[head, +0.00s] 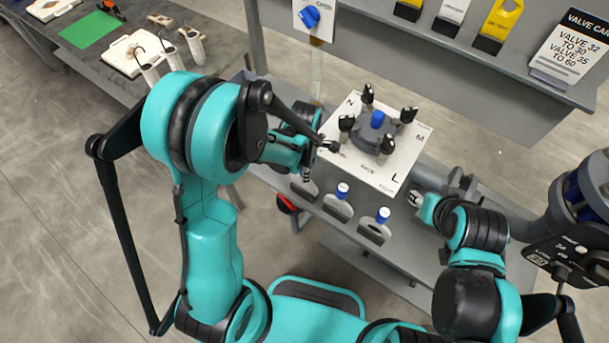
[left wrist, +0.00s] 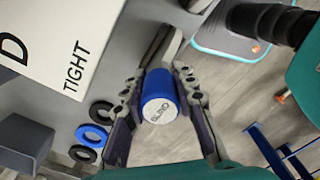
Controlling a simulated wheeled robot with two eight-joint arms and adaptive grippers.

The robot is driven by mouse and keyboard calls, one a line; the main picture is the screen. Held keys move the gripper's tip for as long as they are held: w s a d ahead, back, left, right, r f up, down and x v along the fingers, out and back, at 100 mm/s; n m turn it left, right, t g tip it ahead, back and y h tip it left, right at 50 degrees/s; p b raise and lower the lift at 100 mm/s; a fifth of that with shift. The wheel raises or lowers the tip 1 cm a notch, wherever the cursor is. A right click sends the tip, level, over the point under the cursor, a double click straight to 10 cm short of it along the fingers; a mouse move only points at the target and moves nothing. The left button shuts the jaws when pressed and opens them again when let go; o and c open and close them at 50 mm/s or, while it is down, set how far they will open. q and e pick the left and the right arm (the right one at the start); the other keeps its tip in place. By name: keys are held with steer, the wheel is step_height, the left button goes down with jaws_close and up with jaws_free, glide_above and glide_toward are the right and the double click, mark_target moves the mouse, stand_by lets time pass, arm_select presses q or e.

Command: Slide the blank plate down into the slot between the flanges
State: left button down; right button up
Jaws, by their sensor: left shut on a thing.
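My left gripper (left wrist: 155,112) is shut on the blue handle (left wrist: 160,97) of a plate; its pale end cap reads something like "BLIND". The plate itself is mostly hidden behind the handle; in the head view a grey plate (head: 304,188) shows just below my left gripper (head: 309,172). I cannot tell whether it is lifted. Two similar blue-handled plates stand to its right, a middle one (head: 338,208) and a right one (head: 374,231). Grey flange-like parts (head: 462,186) are at the right of the bench. My right gripper (head: 418,199) is near them, its fingers too small to read.
A white lettered board (head: 407,151) carries a round grey fitting with several black knobs and a blue centre. Black and blue rings (left wrist: 92,132) lie beside the board. A shelf with yellow and white tags (head: 501,20) is behind. A side table (head: 130,85) is at left.

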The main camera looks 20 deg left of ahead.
arm_select(q)
step_height(320, 180, up, 10)
steer(key=p, duration=0.2)
steer(key=shift+f+p, duration=0.1)
steer(key=shift+p, duration=0.25)
step_height(320, 180, up, 7)
steer(key=p, duration=0.4)
steer(key=shift+f+p, duration=0.2)
steer(key=shift+p, duration=0.1)
stand_by(0.6)
